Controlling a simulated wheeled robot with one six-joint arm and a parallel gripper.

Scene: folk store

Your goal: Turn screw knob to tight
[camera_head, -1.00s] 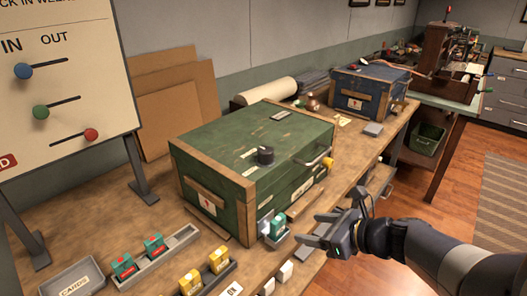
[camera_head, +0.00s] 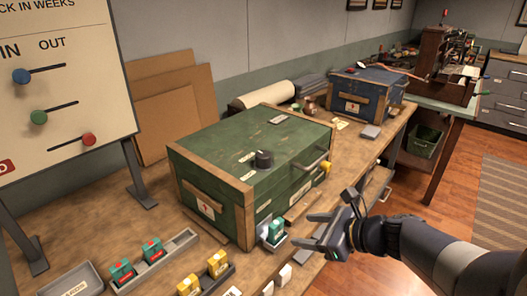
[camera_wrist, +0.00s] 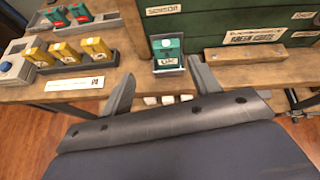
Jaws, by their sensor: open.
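A black round knob (camera_head: 264,159) stands up from the lid of a green wooden crate (camera_head: 225,150) with brown edge strips. Labels lie on the lid close to the knob, but their words are too small to read in the head view. My gripper (camera_head: 316,230) is open and empty, in front of the crate's right front side and below its lid, well apart from the knob. In the wrist view my two fingers (camera_wrist: 158,78) are spread, with a teal box in a small holder (camera_wrist: 168,58) seen between and beyond them. The knob is not visible in the wrist view.
A metal handle (camera_head: 315,162) and a yellow knob (camera_head: 325,167) stick out from the crate's right side. A blue crate (camera_head: 365,92) stands farther back.

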